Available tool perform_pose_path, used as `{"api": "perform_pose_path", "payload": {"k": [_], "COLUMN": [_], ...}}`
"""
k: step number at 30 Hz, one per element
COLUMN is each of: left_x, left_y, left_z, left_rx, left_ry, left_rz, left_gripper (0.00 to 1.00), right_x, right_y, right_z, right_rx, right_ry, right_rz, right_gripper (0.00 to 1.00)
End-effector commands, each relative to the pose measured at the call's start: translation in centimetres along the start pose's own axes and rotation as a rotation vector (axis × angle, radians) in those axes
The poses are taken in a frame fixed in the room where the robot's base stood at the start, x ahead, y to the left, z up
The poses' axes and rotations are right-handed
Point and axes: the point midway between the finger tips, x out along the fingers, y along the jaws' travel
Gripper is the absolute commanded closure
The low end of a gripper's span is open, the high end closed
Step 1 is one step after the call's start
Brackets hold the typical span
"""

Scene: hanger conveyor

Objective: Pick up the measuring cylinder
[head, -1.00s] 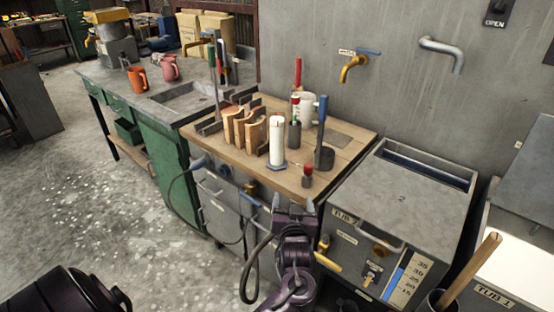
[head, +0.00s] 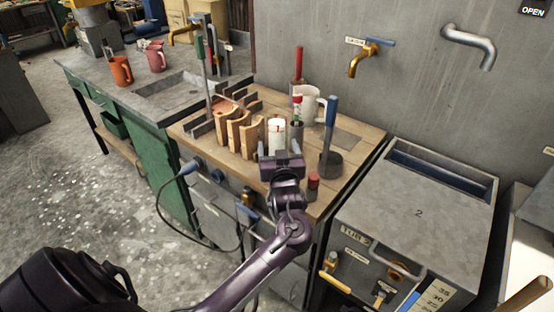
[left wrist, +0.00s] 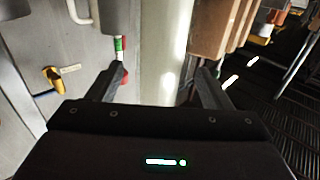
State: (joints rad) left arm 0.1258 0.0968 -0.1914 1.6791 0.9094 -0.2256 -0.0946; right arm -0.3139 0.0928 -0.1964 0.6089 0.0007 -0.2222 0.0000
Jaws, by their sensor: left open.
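The measuring cylinder (head: 276,133) is a pale white upright tube on the wooden worktop, near its front edge. My left gripper (head: 282,160) is directly in front of it and hides its lower part and base. In the left wrist view the pale tube (left wrist: 161,40) runs lengthwise through the gap between the two open fingers of my left gripper (left wrist: 160,74). Space shows on both sides of the tube, and I cannot tell that either finger touches it. My right gripper is not in view.
Curved wooden holders (head: 250,137) stand close left of the cylinder. A blue-handled tool (head: 331,120) in a dark base, a white mug (head: 312,105) and a small red-topped item (head: 313,184) stand to its right. A grey tub unit (head: 420,205) adjoins the worktop.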

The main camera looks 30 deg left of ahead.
Motion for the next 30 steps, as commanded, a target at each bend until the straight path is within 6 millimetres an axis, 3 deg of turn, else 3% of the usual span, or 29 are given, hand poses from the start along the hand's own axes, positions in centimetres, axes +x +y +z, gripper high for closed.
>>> {"api": "perform_pose_path", "payload": {"k": [5,13,30], "left_x": [2.2,2.5,2.4], "left_y": [0.0,0.0,0.0], "left_z": [-0.1,0.0,0.0], "left_rx": [0.001,-0.001,-0.001], "left_ry": [0.001,0.0,-0.001], "left_rz": [0.0,0.0,0.0], "left_gripper": [0.27,0.27,1.0], "right_x": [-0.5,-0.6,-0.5], "right_y": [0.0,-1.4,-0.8], "right_z": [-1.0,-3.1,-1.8], "right_rx": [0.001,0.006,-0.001], "right_ry": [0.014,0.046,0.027], "right_rz": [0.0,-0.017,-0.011], "right_gripper": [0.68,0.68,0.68]}}
